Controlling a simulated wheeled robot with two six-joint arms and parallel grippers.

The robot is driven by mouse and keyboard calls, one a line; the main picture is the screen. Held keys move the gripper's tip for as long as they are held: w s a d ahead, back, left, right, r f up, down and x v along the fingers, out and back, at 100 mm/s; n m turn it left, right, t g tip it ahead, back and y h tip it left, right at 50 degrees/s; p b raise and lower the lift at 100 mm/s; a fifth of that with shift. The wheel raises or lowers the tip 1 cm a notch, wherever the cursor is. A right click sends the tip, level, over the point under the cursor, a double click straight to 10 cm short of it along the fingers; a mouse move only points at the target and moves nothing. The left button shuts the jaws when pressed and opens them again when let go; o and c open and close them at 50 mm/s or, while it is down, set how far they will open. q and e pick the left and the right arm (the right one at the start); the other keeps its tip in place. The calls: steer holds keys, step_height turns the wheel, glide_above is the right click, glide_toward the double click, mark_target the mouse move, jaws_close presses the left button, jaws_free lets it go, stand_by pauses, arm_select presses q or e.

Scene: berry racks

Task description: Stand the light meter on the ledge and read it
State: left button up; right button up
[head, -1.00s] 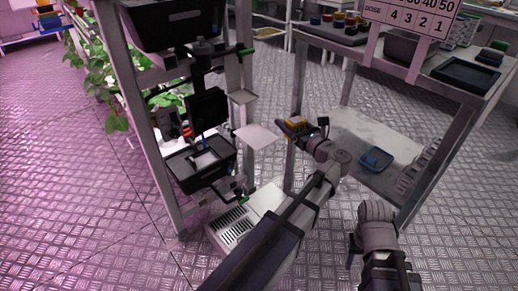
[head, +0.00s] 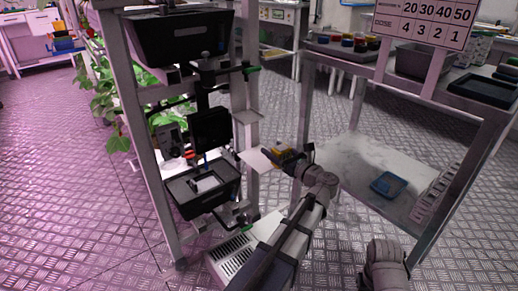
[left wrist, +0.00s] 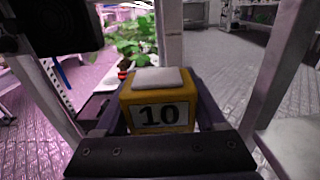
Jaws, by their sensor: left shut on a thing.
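The light meter is a yellow block (left wrist: 158,100) with a pale pad on top and a white face reading "10" in the left wrist view. My left gripper (head: 278,153) is shut on it, with a dark finger on each side. The meter also shows as a small yellow patch in the head view (head: 281,146). A flat white ledge (head: 253,160) juts from the rack post at the left, just beside the held meter. I cannot tell whether the meter touches it. My right gripper is out of view.
The rack holds a black bin (head: 180,42), a dark tray (head: 200,190) and a black panel (head: 210,130). A dose chart (head: 425,22) hangs over the bench at the right. A blue tray (head: 388,184) lies on the lower shelf.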

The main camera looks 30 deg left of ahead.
arm_select(q)
glide_above(259, 157)
steer(key=shift+w+a, duration=0.2)
step_height(259, 157, down, 4)
steer(key=b, duration=0.3)
steer(key=shift+r+b, duration=0.1)
steer(key=shift+b, duration=0.3)
steer(key=shift+r, duration=0.15)
steer(key=shift+s+f+b, duration=0.1)
steer(key=shift+f+b, duration=0.3)
